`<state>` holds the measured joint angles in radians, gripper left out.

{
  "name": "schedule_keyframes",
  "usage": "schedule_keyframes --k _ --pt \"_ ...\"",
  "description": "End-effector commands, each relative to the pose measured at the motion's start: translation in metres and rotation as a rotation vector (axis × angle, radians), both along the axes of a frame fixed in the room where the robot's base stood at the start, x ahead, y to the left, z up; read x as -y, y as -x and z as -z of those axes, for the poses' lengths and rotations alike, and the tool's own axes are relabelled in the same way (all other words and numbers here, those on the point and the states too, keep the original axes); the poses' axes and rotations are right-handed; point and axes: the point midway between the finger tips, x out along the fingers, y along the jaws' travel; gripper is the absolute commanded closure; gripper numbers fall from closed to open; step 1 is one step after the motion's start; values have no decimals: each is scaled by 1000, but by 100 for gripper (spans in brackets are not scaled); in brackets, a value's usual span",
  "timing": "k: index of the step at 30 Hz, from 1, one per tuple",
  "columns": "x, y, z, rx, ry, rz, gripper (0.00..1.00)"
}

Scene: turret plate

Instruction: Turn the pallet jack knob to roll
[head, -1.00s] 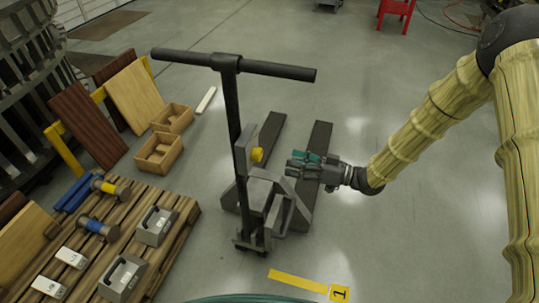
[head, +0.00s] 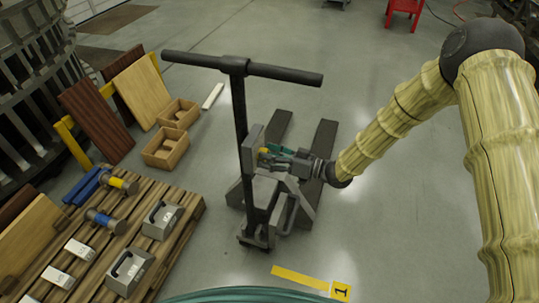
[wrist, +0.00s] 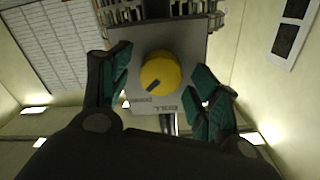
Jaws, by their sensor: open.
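The pallet jack (head: 243,130) stands upright, with a grey plate on its column. A yellow knob (wrist: 160,73) is on that plate (wrist: 146,46) in the wrist view, with a dark pointer mark toward its lower left. Small labels are printed below the knob; one seems to read ROLL, but they are hard to read. My gripper (head: 267,155) is open in front of the plate. In the wrist view its green-padded fingers (wrist: 163,72) stand on either side of the knob, with gaps visible. In the head view the fingers partly hide the knob.
The jack's T-handle (head: 285,73) rises above my gripper.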

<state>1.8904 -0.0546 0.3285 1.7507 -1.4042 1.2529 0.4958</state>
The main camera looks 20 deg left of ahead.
Motion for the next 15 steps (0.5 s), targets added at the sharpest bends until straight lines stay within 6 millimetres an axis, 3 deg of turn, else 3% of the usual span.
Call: schedule_keyframes --k 5,12,15 --pt "0 0 0 0 0 0 40" --pt "0 0 0 0 0 0 84" --pt "0 0 0 0 0 0 84"
